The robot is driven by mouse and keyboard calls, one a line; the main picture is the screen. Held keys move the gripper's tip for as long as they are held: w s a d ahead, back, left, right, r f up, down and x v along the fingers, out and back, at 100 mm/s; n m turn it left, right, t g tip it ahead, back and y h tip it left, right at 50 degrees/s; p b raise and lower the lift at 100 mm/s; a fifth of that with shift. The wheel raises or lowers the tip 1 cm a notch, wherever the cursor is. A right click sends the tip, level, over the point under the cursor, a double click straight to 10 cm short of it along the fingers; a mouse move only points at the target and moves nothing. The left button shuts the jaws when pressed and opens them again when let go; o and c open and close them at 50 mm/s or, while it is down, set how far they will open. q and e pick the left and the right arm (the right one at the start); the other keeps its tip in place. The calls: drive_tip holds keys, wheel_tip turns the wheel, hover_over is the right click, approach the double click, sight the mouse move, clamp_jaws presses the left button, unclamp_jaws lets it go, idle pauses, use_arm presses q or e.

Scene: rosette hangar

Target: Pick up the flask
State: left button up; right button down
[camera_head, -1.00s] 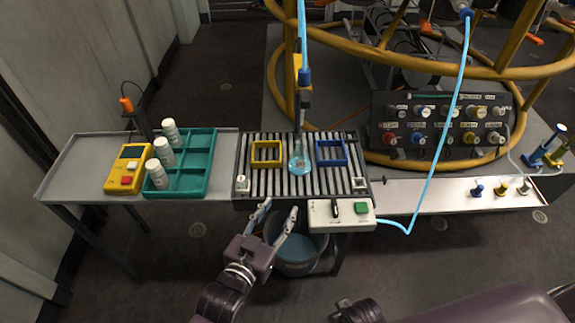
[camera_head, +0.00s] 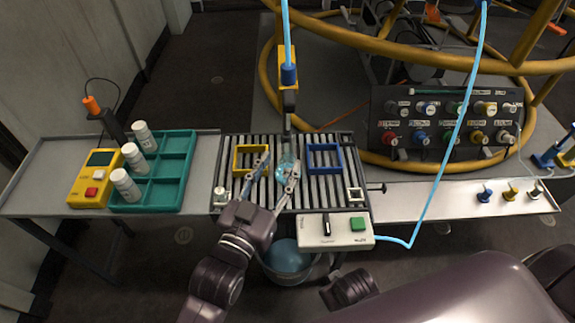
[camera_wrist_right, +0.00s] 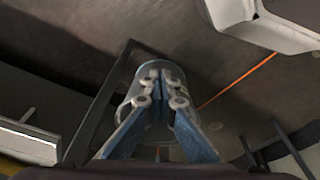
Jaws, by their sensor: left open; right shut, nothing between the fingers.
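The flask (camera_head: 285,164) is a small clear vessel with pale blue liquid. It stands on the slatted rack, under a nozzle with a blue collar (camera_head: 289,75), between a yellow frame (camera_head: 237,160) and a blue frame (camera_head: 325,146). My left gripper (camera_head: 277,174) is open over the rack, its fingers at the near side of the flask. One finger is left of the flask and one overlaps its right edge; I cannot tell whether they touch it. My right gripper (camera_wrist_right: 160,82) is shut and empty in the right wrist view.
A teal tray (camera_head: 170,190) with white bottles and a yellow meter (camera_head: 96,178) stand on the left bench. A white control box (camera_head: 336,241) with a green button is at the rack's front right. A bucket (camera_head: 287,262) sits below. A blue hose hangs at right.

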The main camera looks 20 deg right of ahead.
sight(286, 155)
use_arm(q)
drive_tip(key=b+x, duration=0.1)
drive_tip(key=x, duration=0.4)
drive_tip(key=shift+w+d, duration=0.2)
use_arm(e)
drive_tip(key=r, duration=0.3)
drive_tip(key=shift+w+r, duration=0.25)
drive_tip(key=shift+w, duration=0.15)
use_arm(q)
clamp_jaws()
